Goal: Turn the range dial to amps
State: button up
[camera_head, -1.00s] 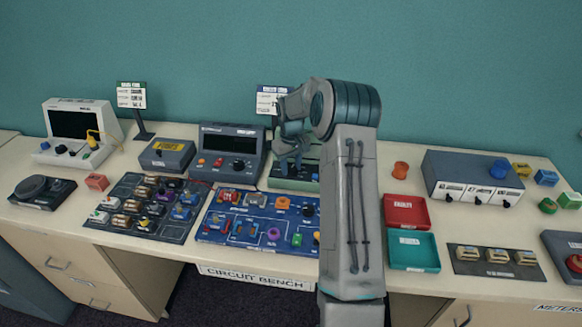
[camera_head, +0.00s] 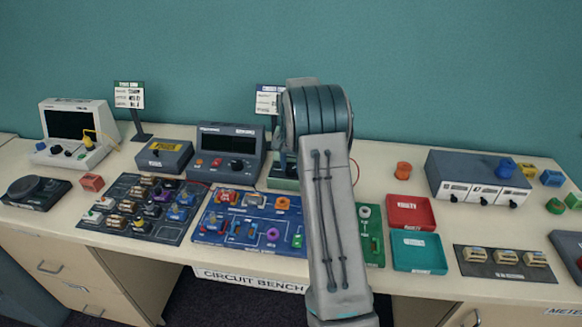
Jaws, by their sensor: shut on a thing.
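My arm (camera_head: 325,190) stands in front of the bench, and its upper end covers my gripper, so I cannot see the fingers or what they touch. A green-fronted instrument (camera_head: 279,178) is mostly hidden behind the arm; only its left part shows, and any dial on it is out of sight. Left of it is a dark grey bench meter (camera_head: 229,148) with a dark display, red buttons and a black knob (camera_head: 237,164). The markings are too small to read, so I cannot tell which knob is the range dial or where it points.
A blue circuit board (camera_head: 250,238) and a dark component tray (camera_head: 125,226) lie before the meter. Right of the arm are a red tray (camera_head: 431,225), a teal tray (camera_head: 440,268) and a grey box (camera_head: 450,194). Bare tabletop shows around the orange knob (camera_head: 403,170).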

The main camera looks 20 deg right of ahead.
jog(key=shift+m, duration=1.3)
jog(key=o, duration=1)
jog(key=shift+r, duration=0.1)
notch_tip(320, 180, up, 14)
jog(key=b, duration=0.1)
jog(key=shift+a, duration=0.15)
